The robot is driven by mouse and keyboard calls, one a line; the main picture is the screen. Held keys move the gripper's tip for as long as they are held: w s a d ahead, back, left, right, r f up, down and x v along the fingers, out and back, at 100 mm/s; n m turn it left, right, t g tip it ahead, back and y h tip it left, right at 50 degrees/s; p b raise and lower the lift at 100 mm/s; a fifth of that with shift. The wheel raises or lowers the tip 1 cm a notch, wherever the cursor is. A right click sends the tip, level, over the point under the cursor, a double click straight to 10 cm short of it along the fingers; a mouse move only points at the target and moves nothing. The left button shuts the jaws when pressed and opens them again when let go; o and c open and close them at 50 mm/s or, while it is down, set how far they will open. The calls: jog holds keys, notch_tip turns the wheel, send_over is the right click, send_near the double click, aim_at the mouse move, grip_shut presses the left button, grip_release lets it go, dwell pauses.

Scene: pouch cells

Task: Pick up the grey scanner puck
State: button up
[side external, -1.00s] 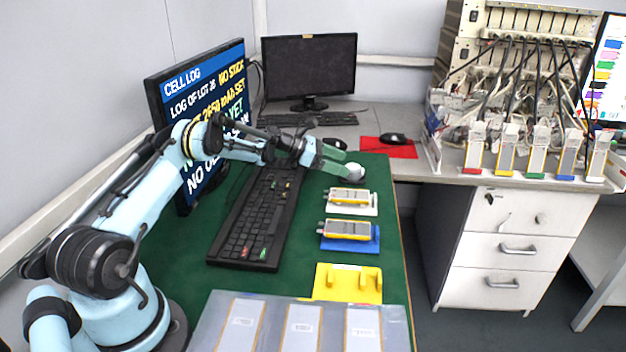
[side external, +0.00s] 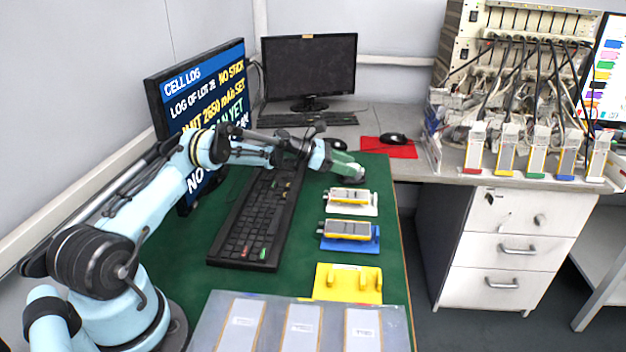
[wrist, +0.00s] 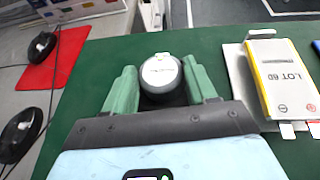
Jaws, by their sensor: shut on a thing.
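The grey scanner puck (wrist: 161,74) is a round grey disc with a white label on top. In the wrist view it sits between the two green fingers of my gripper (wrist: 162,86), which are shut on it from both sides. In the side view my gripper (side external: 347,168) is low over the far end of the green mat, and its fingers mostly hide the puck. I cannot tell whether the puck touches the mat.
A yellow cell on a white holder (side external: 350,198) lies close by, with another on a blue holder (side external: 350,236) and an empty yellow holder (side external: 347,283) nearer. A black keyboard (side external: 257,220) lies left. A mouse (side external: 393,139) rests on a red pad behind.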

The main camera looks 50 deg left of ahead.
jog(key=shift+r, duration=0.5)
jog(key=r, duration=0.3)
jog(key=shift+d+r, duration=0.3)
jog(key=s+d+r, duration=0.3)
jog(key=d+r, duration=0.3)
jog(key=d, duration=0.4)
jog(key=shift+s+a+f, duration=0.3)
jog(key=shift+s+f, duration=0.65)
jog(key=shift+s, duration=0.1)
jog(key=shift+s+a+f, duration=0.25)
jog(key=shift+s+f, duration=0.7)
jog(key=shift+s, duration=0.15)
jog(key=shift+s+a+f, duration=0.3)
jog(key=shift+s+f, duration=0.65)
jog(key=shift+s, duration=0.1)
jog(key=shift+r, duration=3)
